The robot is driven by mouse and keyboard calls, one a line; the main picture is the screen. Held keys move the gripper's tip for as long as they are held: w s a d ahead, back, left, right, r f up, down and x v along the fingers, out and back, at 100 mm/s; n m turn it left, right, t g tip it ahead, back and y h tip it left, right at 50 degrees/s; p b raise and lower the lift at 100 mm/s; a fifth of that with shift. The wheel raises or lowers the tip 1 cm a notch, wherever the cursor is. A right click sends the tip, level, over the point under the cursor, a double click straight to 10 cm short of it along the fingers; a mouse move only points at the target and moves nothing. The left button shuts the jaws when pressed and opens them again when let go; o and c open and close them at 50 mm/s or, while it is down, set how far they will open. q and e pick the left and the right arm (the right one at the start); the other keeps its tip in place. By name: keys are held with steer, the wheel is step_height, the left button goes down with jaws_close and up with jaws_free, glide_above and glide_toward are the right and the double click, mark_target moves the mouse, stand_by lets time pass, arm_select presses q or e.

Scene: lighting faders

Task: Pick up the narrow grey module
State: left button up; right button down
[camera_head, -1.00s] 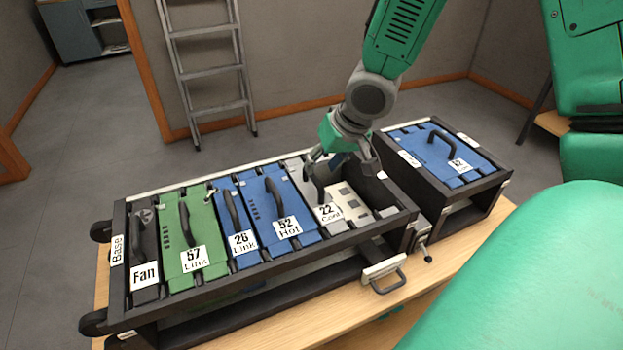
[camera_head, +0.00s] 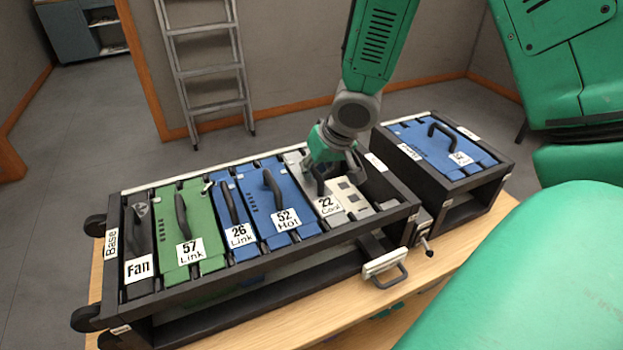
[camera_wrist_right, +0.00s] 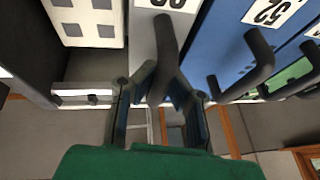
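The narrow grey module (camera_head: 297,163), labelled 22 Cool, sits in the black rack between the wide blue 52 Hot module and a pale panel with dark squares. In the right wrist view its grey face (camera_wrist_right: 143,40) carries a dark upright handle (camera_wrist_right: 164,50). My right gripper (camera_head: 322,184) is down at this module and hides most of the handle in the head view. In the wrist view its two fingers (camera_wrist_right: 165,85) are apart, one on each side of the handle. Whether they touch it is hard to tell. My left gripper is not in view.
The black rack (camera_head: 240,270) also holds blue 52 (camera_head: 285,195) and 26 modules, a green 57 module (camera_head: 190,225) and a dark Fan module. The pale squared panel (camera_head: 357,205) is close on the right. A second box with a blue module (camera_head: 440,145) stands beyond it.

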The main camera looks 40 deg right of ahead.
steer(key=shift+r, duration=0.1)
step_height(320, 180, up, 10)
steer(key=p, duration=0.4)
steer(key=shift+w+r+p, duration=0.1)
steer(key=shift+p, duration=0.25)
step_height(320, 180, up, 6)
steer(key=p, duration=0.7)
steer(key=shift+d, duration=0.1)
